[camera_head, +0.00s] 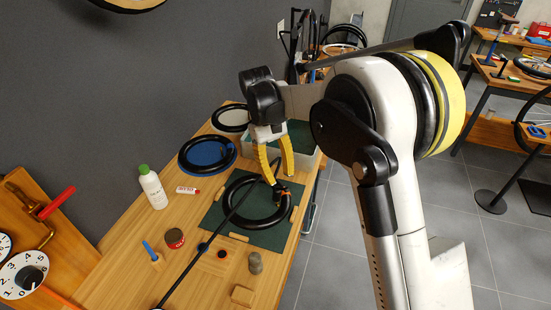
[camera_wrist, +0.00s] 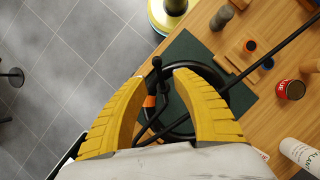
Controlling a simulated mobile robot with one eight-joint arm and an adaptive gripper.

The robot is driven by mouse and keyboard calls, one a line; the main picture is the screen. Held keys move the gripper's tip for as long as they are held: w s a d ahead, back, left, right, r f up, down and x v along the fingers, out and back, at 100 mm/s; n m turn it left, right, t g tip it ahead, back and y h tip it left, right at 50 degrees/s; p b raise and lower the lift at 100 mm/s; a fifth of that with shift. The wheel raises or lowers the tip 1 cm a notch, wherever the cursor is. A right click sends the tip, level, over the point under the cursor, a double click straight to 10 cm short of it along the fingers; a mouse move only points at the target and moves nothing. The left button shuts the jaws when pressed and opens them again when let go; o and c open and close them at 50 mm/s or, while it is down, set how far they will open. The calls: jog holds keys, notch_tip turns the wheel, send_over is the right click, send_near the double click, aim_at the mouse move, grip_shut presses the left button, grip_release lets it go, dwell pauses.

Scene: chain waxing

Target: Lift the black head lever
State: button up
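The black head lever (camera_wrist: 158,66) shows in the wrist view as a thin black stick with a rounded end, between my fingertips in the picture. An orange band (camera_wrist: 150,101) sits close beside it, on the black tyre ring. In the head view the pump head (camera_head: 281,187) is a small black and orange piece on the right side of the tyre (camera_head: 236,217), partly hidden by a finger. My gripper (camera_head: 279,178) points down just above it, and its yellow fingers (camera_wrist: 163,76) are apart with a gap around the lever. I cannot tell whether a finger touches it.
The tyre lies on a dark green mat (camera_head: 270,239) on the wooden bench (camera_head: 125,270). A long black rod (camera_head: 199,257) crosses the tyre. A white bottle (camera_head: 153,189), a red-brown tin (camera_head: 174,238) and a blue disc with a ring (camera_head: 206,154) stand around it.

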jog(key=v, duration=1)
jog(key=shift+r, duration=0.3)
jog(key=shift+w, duration=0.1)
jog(key=shift+c, duration=0.3)
